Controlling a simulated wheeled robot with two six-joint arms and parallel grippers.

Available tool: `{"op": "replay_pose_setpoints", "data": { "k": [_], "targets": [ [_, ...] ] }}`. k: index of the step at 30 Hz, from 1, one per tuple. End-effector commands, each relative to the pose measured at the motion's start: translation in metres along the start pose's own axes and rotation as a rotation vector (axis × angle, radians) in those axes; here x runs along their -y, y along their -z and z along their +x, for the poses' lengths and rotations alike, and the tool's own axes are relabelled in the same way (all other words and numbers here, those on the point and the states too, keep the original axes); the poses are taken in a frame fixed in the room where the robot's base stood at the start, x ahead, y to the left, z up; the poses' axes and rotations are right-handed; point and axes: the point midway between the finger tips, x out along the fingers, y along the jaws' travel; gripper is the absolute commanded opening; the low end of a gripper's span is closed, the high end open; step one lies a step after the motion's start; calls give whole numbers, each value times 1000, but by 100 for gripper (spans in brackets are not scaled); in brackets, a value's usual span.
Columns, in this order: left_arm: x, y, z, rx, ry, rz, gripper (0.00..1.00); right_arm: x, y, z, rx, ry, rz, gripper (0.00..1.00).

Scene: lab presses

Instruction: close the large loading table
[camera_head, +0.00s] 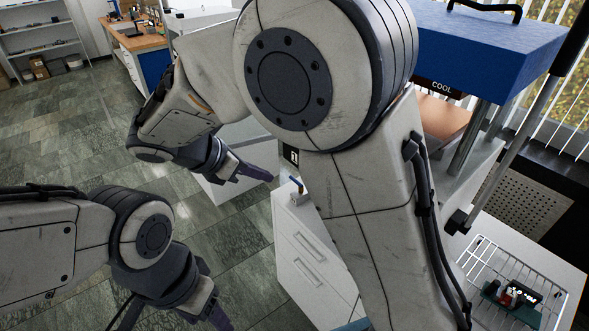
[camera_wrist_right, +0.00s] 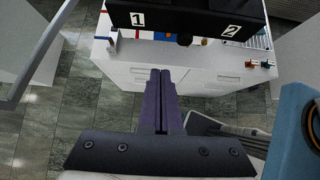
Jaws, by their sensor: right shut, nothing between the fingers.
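My right gripper (camera_head: 262,174) is shut and empty, its purple fingers pointing right in the head view. In the right wrist view the two fingers (camera_wrist_right: 159,100) lie together over the floor, before a white drawer cabinet (camera_wrist_right: 180,72). No part is clearly identifiable as the large loading table; my right arm hides much of the middle of the head view. A press with a blue top (camera_head: 490,45) marked COOL stands at the upper right, with a salmon-coloured block (camera_head: 440,118) below it. My left gripper (camera_head: 219,318) is cut off by the bottom edge, so its jaws are unclear.
The white drawer cabinet (camera_head: 312,262) stands below my right arm. A wire rack (camera_head: 480,265) with small items lies at the lower right. Open tiled floor lies left.

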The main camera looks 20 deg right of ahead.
Motion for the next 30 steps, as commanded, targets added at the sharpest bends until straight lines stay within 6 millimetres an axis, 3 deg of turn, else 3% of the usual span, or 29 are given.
{"op": "replay_pose_setpoints", "data": {
  "k": [10,18,30],
  "targets": [
    [-1,1,-19,0,0,3,61,2,-2,74,-2,8,2,0],
    [-3,2,-35,0,0,6,61,2,-26,97,-3,3,5,0],
    [-3,2,-36,0,0,7,61,1,-28,102,-4,1,4,0]
  ]
}}
